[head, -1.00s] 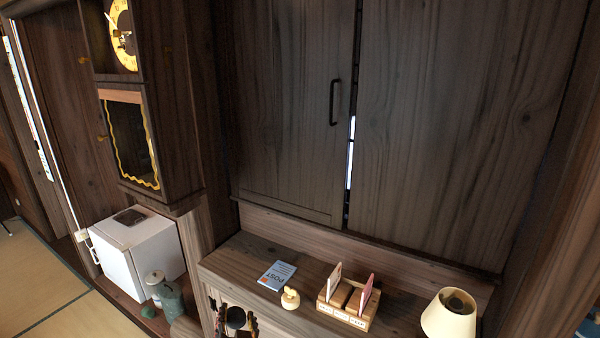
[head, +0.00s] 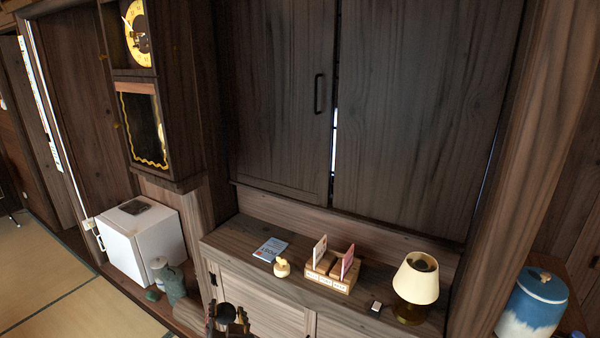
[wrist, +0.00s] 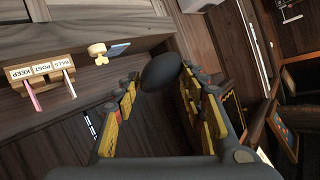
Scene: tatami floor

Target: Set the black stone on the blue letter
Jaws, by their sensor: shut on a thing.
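The black stone (wrist: 161,70) is a dark smooth oval between my fingertips in the wrist view. My gripper (head: 228,318) is shut on it and holds it up in front of the cabinet, at the bottom of the head view. The stone is a small dark shape (head: 227,312) there. The blue letter (head: 270,250) lies flat on the cabinet top, beyond my gripper and to its right in the head view. In the wrist view the letter (wrist: 119,49) shows as a blue edge, partly hidden by a small cream object.
A small cream object (head: 282,268) stands just in front of the letter. A wooden letter sorter (head: 330,281) with upright cards is to its right, then a small item (head: 376,307) and a lamp (head: 416,280). The cabinet top (head: 228,238) left of the letter is clear.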

